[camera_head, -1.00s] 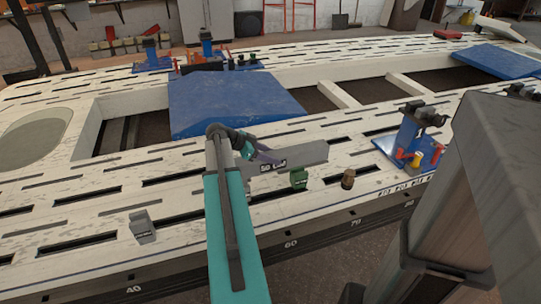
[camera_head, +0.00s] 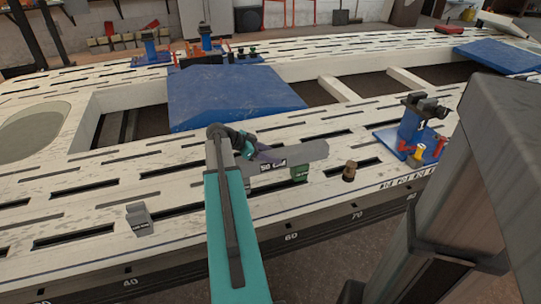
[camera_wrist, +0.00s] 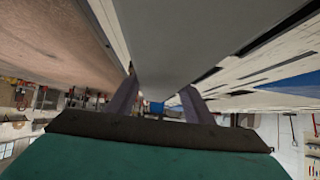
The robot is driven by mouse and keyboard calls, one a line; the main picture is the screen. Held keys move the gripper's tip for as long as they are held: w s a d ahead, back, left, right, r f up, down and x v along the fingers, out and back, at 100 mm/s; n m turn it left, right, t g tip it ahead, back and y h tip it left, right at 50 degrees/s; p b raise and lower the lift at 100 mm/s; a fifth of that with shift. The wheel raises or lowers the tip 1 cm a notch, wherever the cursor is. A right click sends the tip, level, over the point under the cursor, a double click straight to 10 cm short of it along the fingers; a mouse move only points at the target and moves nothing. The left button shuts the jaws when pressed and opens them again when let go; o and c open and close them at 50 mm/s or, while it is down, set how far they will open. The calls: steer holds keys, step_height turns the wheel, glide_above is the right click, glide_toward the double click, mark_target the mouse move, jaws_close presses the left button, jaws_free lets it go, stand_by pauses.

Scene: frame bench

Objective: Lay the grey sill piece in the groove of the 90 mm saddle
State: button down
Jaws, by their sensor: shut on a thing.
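The grey sill piece (camera_head: 306,152) is a long bar, roughly level above the slotted bench, with a black and white label near its left end. My gripper (camera_head: 266,153) is shut on its left part. In the wrist view the piece (camera_wrist: 200,35) fills the top middle, beyond my two fingers (camera_wrist: 160,103). A small green block (camera_head: 299,174) stands just under the piece in the picture; its top is hidden, and I cannot tell whether they touch. A grey block (camera_head: 140,219) with a label stands far left. I cannot read which one is the 90 mm saddle.
A brown cylinder (camera_head: 349,171) stands right of the green block. A blue fixture (camera_head: 411,130) with red and yellow parts is further right. A blue plate (camera_head: 235,98) lies behind my gripper. The slotted bench top (camera_head: 90,205) is mostly clear at left.

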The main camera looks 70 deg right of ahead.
steer(key=shift+r, duration=0.15)
steer(key=c, duration=0.8)
jaws_free()
steer(key=shift+a+f, duration=0.1)
steer(key=shift+f, duration=0.15)
steer(key=p+v, duration=0.2)
steer(key=v, duration=1.2)
steer(key=shift+s+r, duration=0.1)
steer(key=shift+s, duration=0.1)
